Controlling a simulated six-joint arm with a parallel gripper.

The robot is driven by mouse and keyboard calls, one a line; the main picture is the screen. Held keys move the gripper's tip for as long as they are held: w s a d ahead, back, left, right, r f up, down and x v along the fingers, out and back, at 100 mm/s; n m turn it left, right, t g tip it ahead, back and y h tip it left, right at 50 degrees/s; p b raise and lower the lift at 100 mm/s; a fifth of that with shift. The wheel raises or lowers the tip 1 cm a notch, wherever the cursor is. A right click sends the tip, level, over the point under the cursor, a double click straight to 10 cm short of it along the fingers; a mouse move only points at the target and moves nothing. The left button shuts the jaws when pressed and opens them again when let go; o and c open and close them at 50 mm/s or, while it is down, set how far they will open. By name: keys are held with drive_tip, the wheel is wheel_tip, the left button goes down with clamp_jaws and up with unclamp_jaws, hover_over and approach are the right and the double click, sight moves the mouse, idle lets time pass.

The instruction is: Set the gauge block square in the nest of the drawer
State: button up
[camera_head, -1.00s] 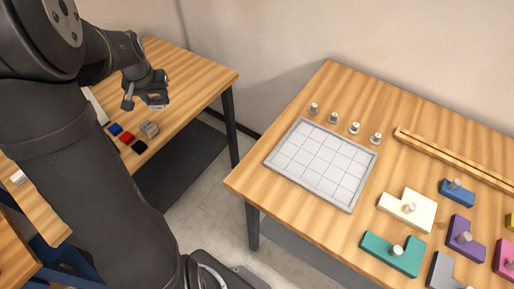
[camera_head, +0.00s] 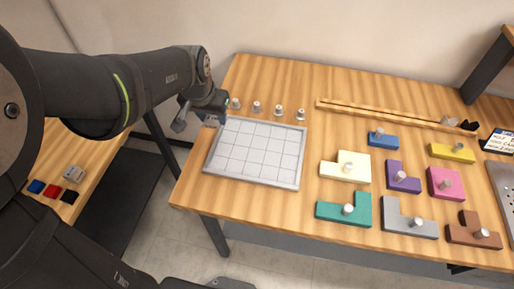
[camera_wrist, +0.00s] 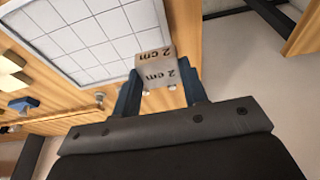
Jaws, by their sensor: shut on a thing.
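My gripper (camera_wrist: 160,88) is shut on the gauge block (camera_wrist: 157,68), a small pale cube with "2 cm" printed on two visible faces. The block sits between the dark blue fingers, its upper part standing out past the fingertips. In the head view my gripper (camera_head: 211,114) is at the far left corner of the gridded tray, and the block (camera_head: 211,121) shows small and pale below it. I cannot tell the block's exact height over the table. No drawer or nest can be made out in either view.
The gridded tray (camera_head: 256,152) lies empty on the wooden table. Several metal knobs (camera_head: 256,107) stand behind it. Several coloured pieces with knobs, such as the cream one (camera_head: 346,167), lie to the right. A wooden rail (camera_head: 390,113) runs behind them. Small blocks (camera_head: 52,190) lie on the left table.

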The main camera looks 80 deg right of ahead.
drive_tip(key=s+a+m+g, duration=0.1)
drive_tip(key=s+a+m, duration=0.15)
drive_tip(key=s, duration=0.75)
drive_tip(key=s+a+m, duration=0.2)
drive_tip(key=s+a, duration=0.1)
drive_tip(key=s, duration=0.8)
hover_over(259, 148)
drive_tip(key=a, duration=0.1)
wheel_tip(259, 148, down, 6)
drive_tip(key=shift+w, duration=0.15)
drive_tip(key=shift+w+d+f, duration=0.1)
drive_tip(key=shift+f, duration=2)
drive_tip(key=shift+f, duration=0.1)
drive_tip(key=o, duration=1)
